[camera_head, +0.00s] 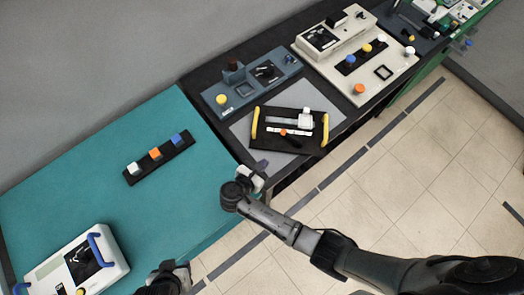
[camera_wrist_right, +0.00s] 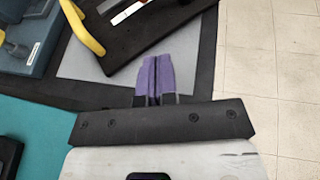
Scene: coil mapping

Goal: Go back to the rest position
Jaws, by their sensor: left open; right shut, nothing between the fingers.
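My right gripper (camera_head: 262,166) is at the front edge of the tables, near the seam between the teal and dark tops. In the right wrist view its purple fingers (camera_wrist_right: 153,78) are together with nothing between them. My left gripper (camera_head: 180,270) is at the bottom of the head view, partly cut off, right of the white device with blue handles. It is open, and I see nothing held in it.
A black tray (camera_head: 268,141) with yellow handles lies on a grey mat (camera_head: 241,128). A black strip (camera_head: 134,179) with white, orange and blue blocks is on the teal table (camera_head: 70,175). The white device (camera_head: 112,278) is front left.

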